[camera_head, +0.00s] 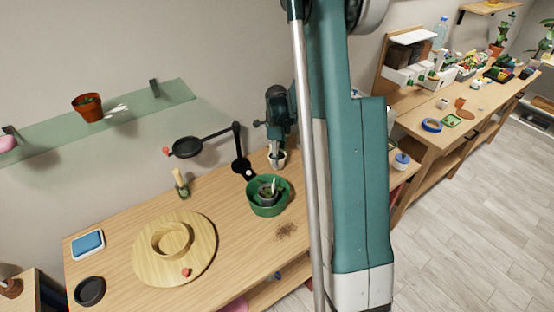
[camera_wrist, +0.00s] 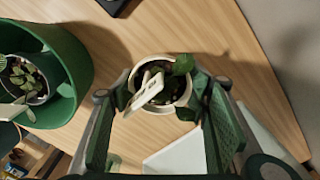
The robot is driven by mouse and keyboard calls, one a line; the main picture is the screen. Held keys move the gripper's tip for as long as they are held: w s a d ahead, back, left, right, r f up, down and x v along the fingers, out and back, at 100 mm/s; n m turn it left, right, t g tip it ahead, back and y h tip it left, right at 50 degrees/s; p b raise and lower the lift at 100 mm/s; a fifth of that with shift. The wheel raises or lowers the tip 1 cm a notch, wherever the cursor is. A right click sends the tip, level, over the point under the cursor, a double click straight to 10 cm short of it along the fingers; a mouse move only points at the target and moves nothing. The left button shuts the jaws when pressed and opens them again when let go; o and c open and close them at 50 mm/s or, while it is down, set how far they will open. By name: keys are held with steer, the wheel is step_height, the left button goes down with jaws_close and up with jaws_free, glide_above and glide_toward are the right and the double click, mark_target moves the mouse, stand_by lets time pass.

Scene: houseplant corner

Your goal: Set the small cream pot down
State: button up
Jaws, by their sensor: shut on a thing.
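The small cream pot (camera_head: 277,162) is between the fingers of my gripper (camera_head: 276,146), near the back edge of the wooden table (camera_head: 240,262). In the wrist view, my gripper (camera_wrist: 160,92) is shut on the cream pot (camera_wrist: 186,101), a finger on each side of its rim. The pot holds dark soil, green leaves and a white tag-like piece. It looks about upright. I cannot tell whether its base touches the table, as the base is hidden in the wrist view.
A green round container (camera_head: 267,208) with a planted pot inside stands close by; it fills the left of the wrist view (camera_wrist: 75,60). A black jointed stand (camera_head: 240,165), brush (camera_head: 181,184), round wooden board (camera_head: 150,262) and spilled soil (camera_head: 286,231) are also on the table.

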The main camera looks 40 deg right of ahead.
steer(key=shift+f, duration=0.8)
steer(key=shift+f, duration=0.2)
steer(key=o, duration=1)
steer(key=shift+r, duration=0.2)
step_height(320, 180, up, 12)
stand_by(0.4)
